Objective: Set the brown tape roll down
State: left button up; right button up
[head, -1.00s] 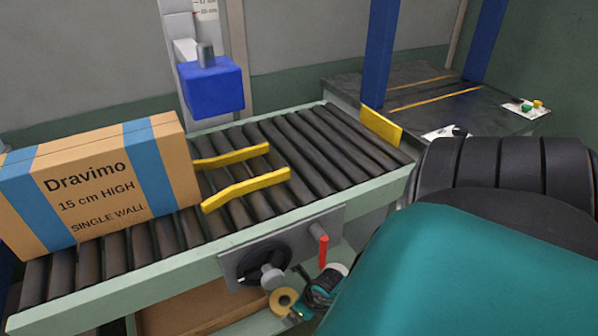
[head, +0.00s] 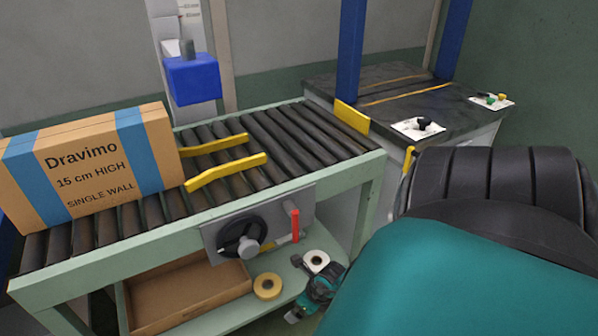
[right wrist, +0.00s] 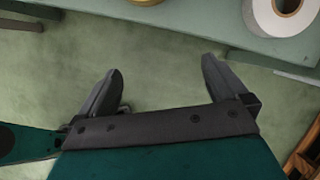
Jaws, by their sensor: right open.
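The brown tape roll (head: 267,286) lies flat on the lower shelf under the conveyor, to the right of an open cardboard tray. Its edge also shows at the top of the right wrist view (right wrist: 145,2). My right gripper (head: 292,312) is open and empty, to the right of the roll and apart from it. In the right wrist view its two spread fingers (right wrist: 163,82) have only the floor between them. My left gripper is in neither view.
A white tape roll (head: 316,262) sits on the shelf behind my right gripper; it also shows in the right wrist view (right wrist: 279,14). The cardboard tray (head: 190,293) fills the shelf's left. A crank wheel (head: 243,238) and red handle (head: 295,226) stick out above.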

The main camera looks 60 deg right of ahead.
jog(key=shift+a, duration=0.1)
jog(key=w+a+r+m+t+y, duration=0.1)
jog(key=w+a+r+m+t, duration=0.4)
jog(key=a+r+m, duration=0.35)
jog(key=w+a+r+m+t+y, duration=0.2)
jog(key=w+a+r+m+t, duration=0.25)
jog(key=a+r+m, duration=0.35)
jog(key=s+a+r+m+g, duration=0.1)
jog(key=s+a+r+m, duration=0.1)
jog(key=a+m, duration=0.4)
jog(key=s+a+r+m+g, duration=0.2)
jog(key=a+m, duration=0.4)
jog(key=m, duration=0.3)
jog(key=shift+s+r+y, duration=0.2)
jog(key=shift+s+y, duration=0.1)
jog(key=shift+s, duration=0.1)
jog(key=shift+m, duration=0.25)
